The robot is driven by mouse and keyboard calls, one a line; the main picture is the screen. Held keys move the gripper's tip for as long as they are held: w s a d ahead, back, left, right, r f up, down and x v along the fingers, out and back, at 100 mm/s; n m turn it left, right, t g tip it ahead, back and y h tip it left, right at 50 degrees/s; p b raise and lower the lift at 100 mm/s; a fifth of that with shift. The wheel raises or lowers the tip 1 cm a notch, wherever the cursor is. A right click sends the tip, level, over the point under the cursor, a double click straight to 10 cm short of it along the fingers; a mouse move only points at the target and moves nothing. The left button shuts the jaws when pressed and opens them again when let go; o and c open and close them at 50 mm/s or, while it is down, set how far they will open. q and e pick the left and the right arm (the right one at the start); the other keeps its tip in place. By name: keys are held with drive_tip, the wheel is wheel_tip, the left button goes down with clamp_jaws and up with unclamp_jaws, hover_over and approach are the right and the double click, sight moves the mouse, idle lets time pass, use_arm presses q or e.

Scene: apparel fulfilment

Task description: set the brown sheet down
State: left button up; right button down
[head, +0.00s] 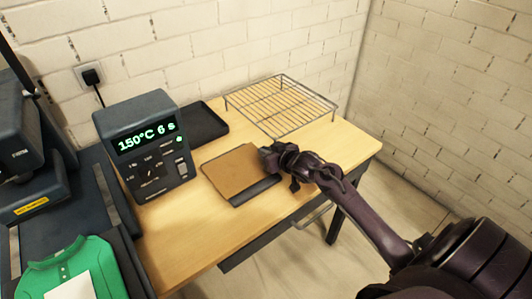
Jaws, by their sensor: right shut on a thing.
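The brown sheet (234,170) is a flat tan rectangle over the wooden table, with a dark strip (254,191) along its near edge. My right gripper (268,160) is at the sheet's right edge and is shut on it. The sheet looks level and close to the tabletop; I cannot tell whether it touches the table. The gripper's fingertips are partly hidden by its own dark body. My left gripper does not show in the head view.
A control box (150,150) reading 150°C 6 s stands left of the sheet. A black tray (201,124) and a wire rack (281,104) lie behind. A green shirt (72,262) with a white sheet lies on the press at lower left. Bare wooden tabletop (185,240) is free in front.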

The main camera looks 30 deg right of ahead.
drive_tip(key=shift+f, duration=0.4)
drive_tip(key=shift+f, duration=0.1)
drive_tip(key=c, duration=1.6)
unclamp_jaws()
drive_tip(key=shift+s+r, duration=0.1)
drive_tip(key=shift+r, duration=0.1)
drive_tip(key=v, duration=1.1)
drive_tip(key=shift+s+r, duration=0.1)
drive_tip(key=shift+s, duration=0.3)
